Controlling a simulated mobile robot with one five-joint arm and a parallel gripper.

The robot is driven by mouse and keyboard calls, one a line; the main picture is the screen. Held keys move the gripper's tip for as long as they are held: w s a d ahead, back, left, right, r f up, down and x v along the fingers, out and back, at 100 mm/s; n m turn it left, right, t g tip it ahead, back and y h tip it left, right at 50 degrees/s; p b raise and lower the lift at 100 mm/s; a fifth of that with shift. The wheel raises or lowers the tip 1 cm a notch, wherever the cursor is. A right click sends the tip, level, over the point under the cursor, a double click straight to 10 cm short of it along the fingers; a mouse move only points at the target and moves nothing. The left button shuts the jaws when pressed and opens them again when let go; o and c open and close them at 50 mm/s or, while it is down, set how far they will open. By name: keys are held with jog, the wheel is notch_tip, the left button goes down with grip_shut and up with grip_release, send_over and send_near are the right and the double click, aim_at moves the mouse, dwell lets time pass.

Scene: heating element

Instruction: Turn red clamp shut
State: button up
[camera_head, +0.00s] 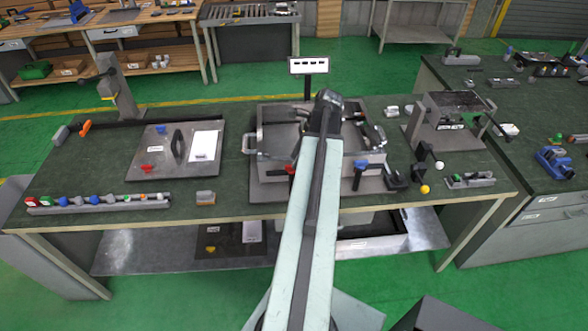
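A small red clamp part (289,168) shows at the front wall of the open grey metal box (268,158), left of my arm. It is too small to tell whether this clamp is open or shut. Another red part (147,168) lies on the front left of a flat grey plate (170,165). A blue clamp part (361,164) is at the front wall of the box, right of my arm. My arm reaches over the middle of the box and hides part of it. My gripper cannot be made out.
A rack of small coloured parts (98,203) lies along the front left edge. A stand with a lever (450,120) and yellow knob (425,189) are at the right. A small sign (308,65) stands behind the box. Green tabletop is bare between plate and box.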

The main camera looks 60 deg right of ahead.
jog(key=b+x, duration=0.1)
jog(key=x, duration=0.2)
jog(key=shift+f+b, duration=0.1)
jog(key=shift+b, duration=0.2)
grip_shut()
dwell(1.1)
